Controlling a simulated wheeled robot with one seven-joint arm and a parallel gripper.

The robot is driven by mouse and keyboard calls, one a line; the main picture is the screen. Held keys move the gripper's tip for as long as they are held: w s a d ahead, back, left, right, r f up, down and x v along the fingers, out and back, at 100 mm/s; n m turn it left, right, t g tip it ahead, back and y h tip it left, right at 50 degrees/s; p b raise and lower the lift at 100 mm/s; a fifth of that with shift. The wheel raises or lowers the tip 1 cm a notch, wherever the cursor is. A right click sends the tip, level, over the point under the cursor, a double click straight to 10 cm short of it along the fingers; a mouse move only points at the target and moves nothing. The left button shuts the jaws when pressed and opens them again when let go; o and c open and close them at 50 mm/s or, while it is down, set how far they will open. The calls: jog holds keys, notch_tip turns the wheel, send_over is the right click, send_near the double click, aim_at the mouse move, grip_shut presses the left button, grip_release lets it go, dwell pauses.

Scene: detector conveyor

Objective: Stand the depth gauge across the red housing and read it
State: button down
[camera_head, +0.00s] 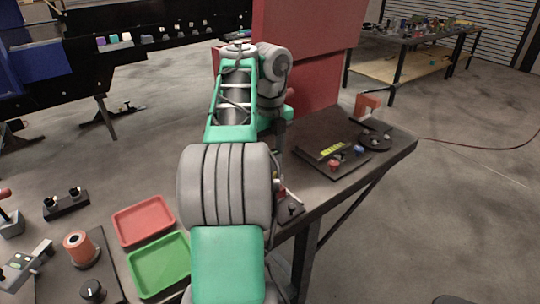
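A red-orange cylinder (78,246) with a dark hole in its top stands upright at the lower left; it looks like the red housing. It sits on a dark plate (107,262). A grey tool with a long crossbar and a small lit display (19,261) lies left of the cylinder, apart from it; it looks like the depth gauge. It is cut off by neither the cylinder nor my arm. My arm rises through the middle of the view, well right of both. My gripper cannot be made out, as my own arm links hide it.
A red tray (144,220) and a green tray (160,264), both empty, lie right of the plate. A black knob (92,290) is in front. A dark two-knob block (66,203) stands behind. A bench (395,150) right of my arm holds a yellow-marked panel (322,153).

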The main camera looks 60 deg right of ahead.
jog(key=shift+f+b, duration=0.3)
jog(key=shift+f, duration=0.1)
jog(key=c, duration=0.7)
grip_release()
